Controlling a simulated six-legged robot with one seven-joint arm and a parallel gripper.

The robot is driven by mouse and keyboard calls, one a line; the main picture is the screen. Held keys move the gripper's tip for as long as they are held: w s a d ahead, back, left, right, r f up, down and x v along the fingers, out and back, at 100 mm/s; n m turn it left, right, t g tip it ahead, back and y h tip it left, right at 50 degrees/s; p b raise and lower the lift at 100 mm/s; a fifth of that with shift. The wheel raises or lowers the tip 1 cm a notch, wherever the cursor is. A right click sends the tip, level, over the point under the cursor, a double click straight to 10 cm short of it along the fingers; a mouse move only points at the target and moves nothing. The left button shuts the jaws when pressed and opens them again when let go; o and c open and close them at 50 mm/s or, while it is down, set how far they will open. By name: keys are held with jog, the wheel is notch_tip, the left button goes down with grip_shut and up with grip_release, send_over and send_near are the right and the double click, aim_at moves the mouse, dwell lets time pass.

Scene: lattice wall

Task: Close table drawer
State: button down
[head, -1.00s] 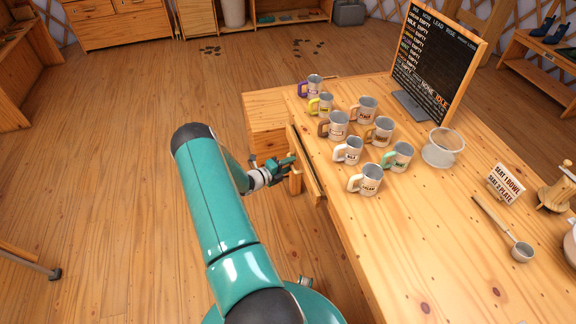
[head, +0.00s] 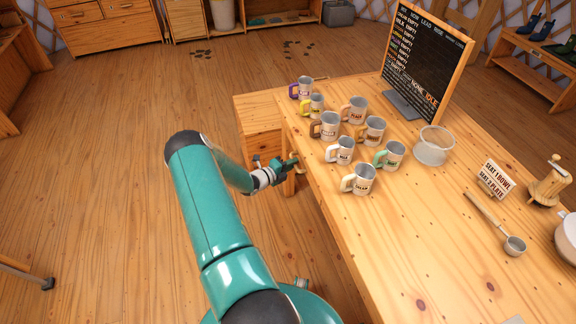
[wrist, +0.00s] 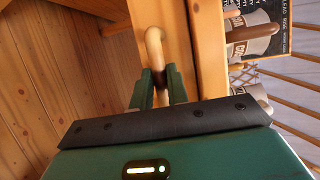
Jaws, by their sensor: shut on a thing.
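The wooden table (head: 400,240) has its drawer on the left side, under the tabletop edge. No open drawer gap shows in the head view; the drawer front is mostly hidden under the edge. The curved wooden handle (wrist: 154,48) stands out from the pale drawer front (wrist: 172,22) in the wrist view. A bit of the handle also shows in the head view (head: 299,160). My gripper (head: 291,163) is at the table's left side, with its green fingers (wrist: 161,88) shut on the handle.
Several labelled mugs (head: 342,149) stand on the table close above the drawer. A menu board (head: 425,60), a glass jar (head: 434,146) and a ladle (head: 500,226) are farther right. A wooden box-like unit (head: 259,130) is beyond my gripper.

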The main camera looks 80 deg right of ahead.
jog(key=shift+s+d+r, duration=0.1)
jog(key=shift+s+d, duration=0.05)
jog(key=shift+s, duration=0.05)
jog(key=c, duration=1.4)
grip_release()
jog(key=shift+o, duration=0.2)
jog(key=v, duration=1.4)
jog(key=shift+d, duration=0.1)
